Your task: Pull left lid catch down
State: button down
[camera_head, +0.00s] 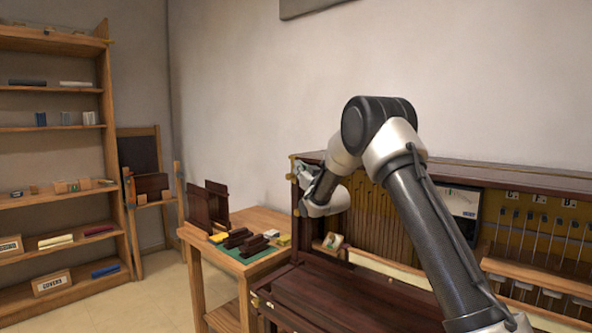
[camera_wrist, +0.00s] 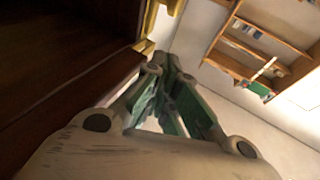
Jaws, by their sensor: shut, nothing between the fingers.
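The upright piano (camera_head: 470,168) stands open at the right, its dark lid edge running along the top. A small brass fitting (camera_head: 293,178) at the case's upper left end appears to be the left lid catch. In the wrist view, brass parts (camera_wrist: 149,18) show at the dark wood's edge, just beyond the fingertips. My gripper (camera_wrist: 166,66) is shut and empty, its green-padded fingers together beside that edge. I cannot tell whether the fingertips touch the brass. In the head view my gripper (camera_head: 304,167) is at the piano's upper left corner, partly hidden by my wrist.
A wooden side table (camera_head: 262,216) with a green mat and dark wooden parts stands left of the piano. A tall shelf (camera_head: 108,150) is at the far left. My arm crosses in front of the piano. Floor is clear between shelf and table.

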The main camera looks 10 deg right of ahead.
jog(key=v, duration=0.6)
jog(key=shift+s, duration=0.25)
jog(key=shift+d, duration=0.1)
jog(key=s+d+f+m+g+h, duration=0.15)
jog(key=f+g, duration=0.25)
jog(key=f, duration=0.4)
jog(key=s+d+f+n+g+h, duration=0.1)
jog(key=s+f+g+h, duration=0.2)
jog(key=f, duration=0.6)
jog(key=s+d+f+g, duration=0.2)
jog(key=s+g, duration=0.1)
jog(key=s, duration=0.3)
jog(key=s+d+r+g, duration=0.2)
jog(key=s+r, duration=0.2)
jog(key=s, duration=1.1)
jog(key=s+d+r+m+g, duration=0.1)
jog(key=s+r, duration=0.4)
jog(key=s, duration=1)
jog(key=s+d+r+m+g, duration=0.1)
jog(key=s+r, duration=0.4)
jog(key=s, duration=1.1)
jog(key=shift+d+g+h, duration=0.45)
jog(key=shift+d+g, duration=0.45)
jog(key=shift+d, duration=0.05)
